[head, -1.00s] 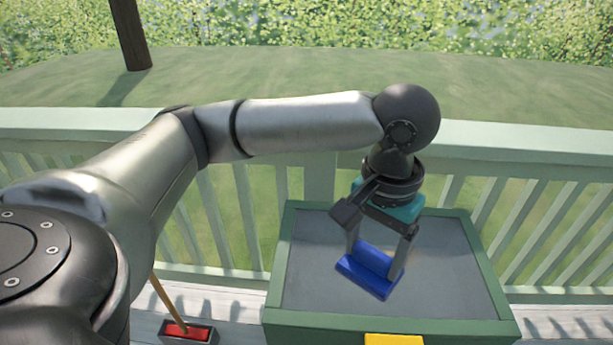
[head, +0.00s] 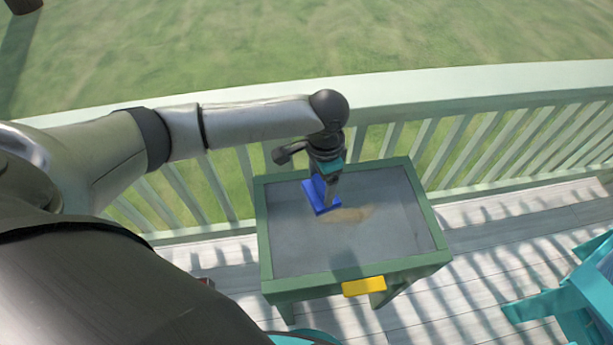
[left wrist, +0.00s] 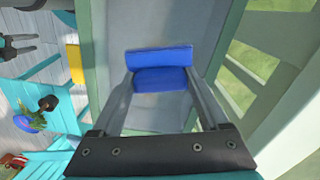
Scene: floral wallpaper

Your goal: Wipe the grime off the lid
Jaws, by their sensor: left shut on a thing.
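The lid (head: 390,210) is a flat grey top in a green frame, on a green box-like stand. A tan-brown patch of grime (head: 348,214) lies near its middle. My left gripper (head: 328,198) is shut on a blue wiping block (head: 313,191), just at the upper left end of the patch. In the left wrist view the blue block (left wrist: 160,78) sits between both fingers, over the grey surface. I cannot tell whether it touches the lid. A dark two-pronged shape (left wrist: 18,44) at the upper left there may be my right gripper, too small to read.
A pale green railing (head: 440,95) runs close behind the stand. Teal furniture (head: 570,295) stands at right on the plank deck. A potted plant (left wrist: 30,118) shows in the left wrist view.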

